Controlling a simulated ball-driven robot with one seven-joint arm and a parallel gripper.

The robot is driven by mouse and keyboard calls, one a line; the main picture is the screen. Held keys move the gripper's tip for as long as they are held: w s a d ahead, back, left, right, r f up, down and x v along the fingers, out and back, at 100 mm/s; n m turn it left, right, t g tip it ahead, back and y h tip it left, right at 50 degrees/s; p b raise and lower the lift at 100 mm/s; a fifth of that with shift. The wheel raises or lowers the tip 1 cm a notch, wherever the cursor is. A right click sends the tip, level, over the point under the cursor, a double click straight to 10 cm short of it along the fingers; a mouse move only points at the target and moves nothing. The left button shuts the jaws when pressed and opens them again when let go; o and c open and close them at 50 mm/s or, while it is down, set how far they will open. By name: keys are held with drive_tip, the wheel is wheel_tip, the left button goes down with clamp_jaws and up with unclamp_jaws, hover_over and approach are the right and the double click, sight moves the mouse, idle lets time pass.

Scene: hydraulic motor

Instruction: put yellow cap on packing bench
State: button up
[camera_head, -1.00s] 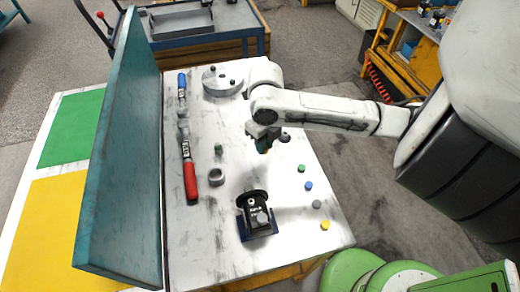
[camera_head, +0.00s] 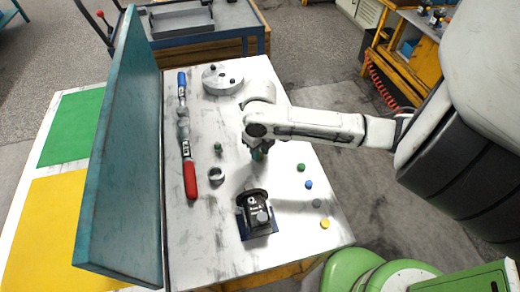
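The yellow cap (camera_head: 325,224) lies on the white worktop (camera_head: 285,240) near its lower right corner, last in a short row of small caps. My gripper (camera_head: 259,155) is above the middle of the worktop, up and left of the yellow cap and well apart from it. It points down, and its fingers are too small and dark to tell open from shut. Beyond the teal upright panel (camera_head: 125,150) is a surface with a green area (camera_head: 70,128) and a yellow area (camera_head: 65,225). No label shows which surface is the packing bench.
Green (camera_head: 301,167), blue (camera_head: 309,185) and grey (camera_head: 317,203) caps line up above the yellow one. A black motor (camera_head: 256,215), a metal ring (camera_head: 216,175), a red-handled tool (camera_head: 190,180) and a round plate (camera_head: 222,79) stand around. The tall panel separates the worktop from the coloured areas.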

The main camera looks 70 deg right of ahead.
drive_tip(key=shift+o, duration=1)
drive_tip(key=shift+r, duration=0.15)
wheel_tip(320, 180, up, 12)
